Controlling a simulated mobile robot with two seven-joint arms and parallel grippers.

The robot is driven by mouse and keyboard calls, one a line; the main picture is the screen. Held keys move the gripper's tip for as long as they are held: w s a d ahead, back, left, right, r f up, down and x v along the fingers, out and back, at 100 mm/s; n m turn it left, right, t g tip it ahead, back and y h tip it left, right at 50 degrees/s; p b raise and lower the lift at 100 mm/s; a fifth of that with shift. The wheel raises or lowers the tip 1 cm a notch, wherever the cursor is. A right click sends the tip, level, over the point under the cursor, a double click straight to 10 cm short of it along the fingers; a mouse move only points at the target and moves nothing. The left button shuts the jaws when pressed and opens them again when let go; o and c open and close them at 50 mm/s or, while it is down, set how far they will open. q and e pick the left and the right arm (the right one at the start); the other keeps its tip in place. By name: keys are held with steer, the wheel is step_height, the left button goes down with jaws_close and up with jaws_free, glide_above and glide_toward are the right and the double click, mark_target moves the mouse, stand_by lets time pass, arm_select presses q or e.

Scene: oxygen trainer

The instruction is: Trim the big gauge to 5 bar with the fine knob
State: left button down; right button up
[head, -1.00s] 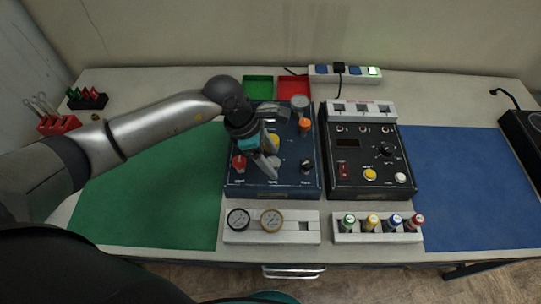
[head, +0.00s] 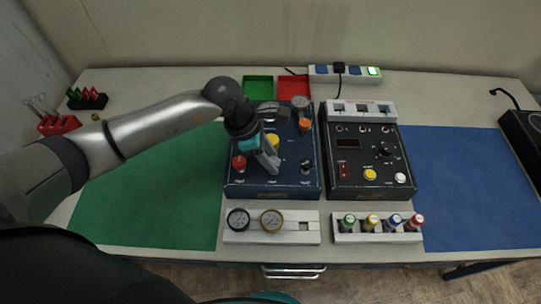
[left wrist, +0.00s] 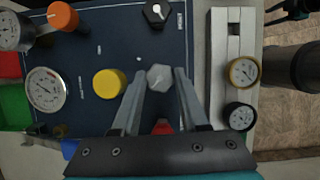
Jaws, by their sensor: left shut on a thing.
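My left gripper (head: 272,166) reaches down over the dark blue panel (head: 240,187). In the left wrist view its two fingers (left wrist: 159,78) are shut on a grey faceted knob (left wrist: 159,76), which seems to be the fine knob. The big gauge (left wrist: 45,88), a white dial, shows at the left of the left wrist view, but its needle is too small to read. In the head view my left gripper and wrist hide the big gauge. My right gripper is in neither view.
Around the held knob are a yellow button (left wrist: 110,83), a black knob (left wrist: 156,13), an orange knob (left wrist: 63,15) and a partly hidden red knob (left wrist: 162,127). A white rail with two small gauges (head: 238,219) lies in front. A second black panel (head: 342,185) stands to the right.

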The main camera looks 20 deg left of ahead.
arm_select(q)
steer(key=shift+n+t, duration=0.4)
steer(key=shift+n, duration=0.6)
steer(key=shift+c, duration=2.1)
jaws_free()
steer(key=v, duration=1.5)
steer(key=shift+r, duration=0.25)
